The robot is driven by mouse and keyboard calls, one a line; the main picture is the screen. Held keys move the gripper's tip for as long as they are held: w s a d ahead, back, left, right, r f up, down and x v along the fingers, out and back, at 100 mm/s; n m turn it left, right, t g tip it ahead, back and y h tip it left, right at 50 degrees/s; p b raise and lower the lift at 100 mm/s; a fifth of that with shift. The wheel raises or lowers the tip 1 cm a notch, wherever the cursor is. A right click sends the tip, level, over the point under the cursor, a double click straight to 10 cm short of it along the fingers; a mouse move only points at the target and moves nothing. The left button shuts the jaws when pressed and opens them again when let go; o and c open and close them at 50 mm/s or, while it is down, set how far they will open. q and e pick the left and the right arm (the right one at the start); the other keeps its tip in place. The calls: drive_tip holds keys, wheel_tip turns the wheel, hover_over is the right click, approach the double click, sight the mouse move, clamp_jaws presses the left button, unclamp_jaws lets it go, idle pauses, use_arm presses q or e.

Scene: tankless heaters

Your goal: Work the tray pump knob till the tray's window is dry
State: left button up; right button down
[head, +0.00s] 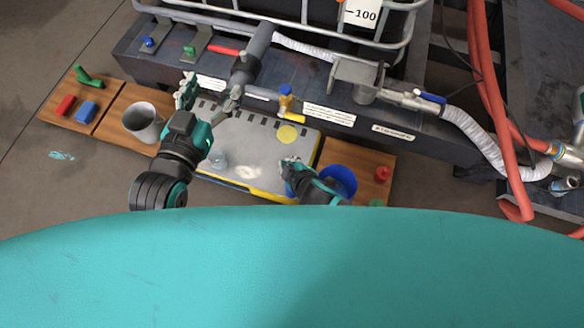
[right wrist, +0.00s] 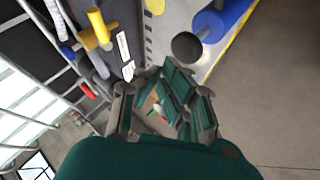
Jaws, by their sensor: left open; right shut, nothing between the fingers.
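A grey tray (head: 262,150) with a yellow front edge lies at the middle of the head view. A clear round spot (head: 218,160), a pale patch (head: 248,172) and a yellow disc (head: 288,133) show on it. I cannot tell which is the window or the pump knob, or whether any water is there. My left gripper (head: 208,97) is open over the tray's back left corner, near a grey cylinder (head: 253,52). My right gripper (head: 291,163) is shut and empty over the tray's right part. It fills the middle of the right wrist view (right wrist: 167,100).
A grey cup (head: 143,122) stands left of the tray, a blue cup (head: 338,181) and red knob (head: 383,174) right. A yellow-and-blue valve (head: 286,102) stands behind the tray. Red hoses (head: 485,95) hang at right. Floor at left is mostly free.

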drive_tip(key=shift+f, duration=0.4)
use_arm(q)
drive_tip(key=shift+r, duration=0.25)
drive_tip(key=shift+w+d+r+t+h+b, duration=0.15)
drive_tip(key=shift+d+r+t+h+b, duration=0.1)
drive_tip(key=shift+r+t, duration=0.5)
drive_tip(key=shift+w+d+r+t+h+b, duration=0.1)
drive_tip(key=shift+r+t+h+b, duration=0.25)
drive_tip(key=shift+r, duration=0.55)
use_arm(e)
drive_tip(key=shift+f, duration=0.75)
idle(0.5)
use_arm(q)
drive_tip(key=shift+s+d+r+t+h+b, duration=0.15)
drive_tip(key=shift+r+t, duration=0.4)
drive_tip(key=shift+r, duration=0.3)
drive_tip(key=shift+s+d+r+t+h+b, duration=0.1)
drive_tip(key=shift+s+r+t+h+b, duration=0.1)
drive_tip(key=shift+r+t, duration=0.5)
drive_tip(key=shift+s+d+r+t+h+b, duration=0.15)
drive_tip(key=shift+r+t, duration=0.2)
drive_tip(key=shift+r, duration=0.65)
use_arm(e)
drive_tip(key=shift+f, duration=1.05)
idle(0.9)
